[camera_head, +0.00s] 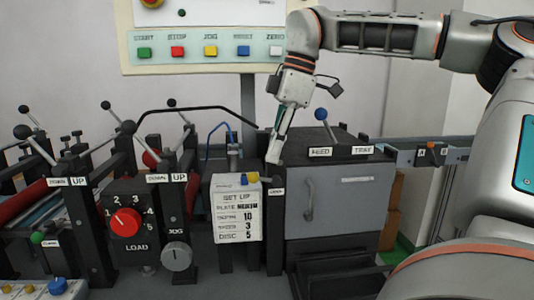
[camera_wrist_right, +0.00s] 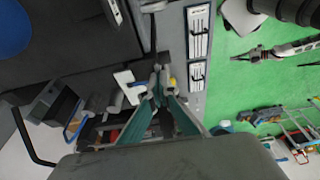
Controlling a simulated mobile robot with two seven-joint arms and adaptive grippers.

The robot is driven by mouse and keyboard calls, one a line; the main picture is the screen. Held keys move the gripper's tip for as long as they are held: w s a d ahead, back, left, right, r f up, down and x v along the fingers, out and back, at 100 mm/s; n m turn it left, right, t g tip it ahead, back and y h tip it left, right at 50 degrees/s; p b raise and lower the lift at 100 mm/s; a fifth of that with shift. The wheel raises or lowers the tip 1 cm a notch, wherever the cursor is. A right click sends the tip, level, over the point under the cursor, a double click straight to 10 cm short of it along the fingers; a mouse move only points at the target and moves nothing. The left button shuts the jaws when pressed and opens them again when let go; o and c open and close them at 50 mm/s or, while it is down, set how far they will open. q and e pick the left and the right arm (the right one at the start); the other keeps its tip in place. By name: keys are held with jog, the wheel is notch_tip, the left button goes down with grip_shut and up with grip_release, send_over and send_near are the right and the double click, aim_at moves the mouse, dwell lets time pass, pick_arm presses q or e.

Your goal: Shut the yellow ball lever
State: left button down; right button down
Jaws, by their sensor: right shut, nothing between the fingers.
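The yellow ball (camera_head: 253,177) shows at the upper right corner of the white set-up card (camera_head: 236,210), beside a small blue knob (camera_head: 243,179). A bit of yellow also shows just right of my fingertips in the right wrist view (camera_wrist_right: 173,82). My right gripper (camera_head: 273,156) points down, shut and empty, a little above and to the right of the yellow ball, over a narrow black post. The fingertips also show in the right wrist view (camera_wrist_right: 160,78). I cannot tell whether they touch anything. The yellow ball's lever arm is too small to make out. My left gripper is not in view.
A grey cabinet (camera_head: 340,205) with a blue-ball lever (camera_head: 321,115) on top stands close on the right. Black-ball levers and a red LOAD dial (camera_head: 126,222) fill the left. A button panel (camera_head: 210,50) stands behind. Green floor (camera_wrist_right: 250,85) lies beyond the machine.

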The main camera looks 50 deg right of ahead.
jog(key=shift+s+d+f, duration=0.1)
jog(key=shift+s+d+y+b, duration=0.2)
jog(key=shift+d+y+b, duration=0.05)
jog(key=shift+y+b, duration=0.15)
jog(key=shift+s+d, duration=0.1)
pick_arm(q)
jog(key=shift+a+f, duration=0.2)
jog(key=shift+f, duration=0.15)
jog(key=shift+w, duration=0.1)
pick_arm(e)
jog(key=shift+w+a+f+b, duration=0.25)
jog(key=shift+w+a+b, duration=0.2)
jog(key=shift+a+b, duration=0.1)
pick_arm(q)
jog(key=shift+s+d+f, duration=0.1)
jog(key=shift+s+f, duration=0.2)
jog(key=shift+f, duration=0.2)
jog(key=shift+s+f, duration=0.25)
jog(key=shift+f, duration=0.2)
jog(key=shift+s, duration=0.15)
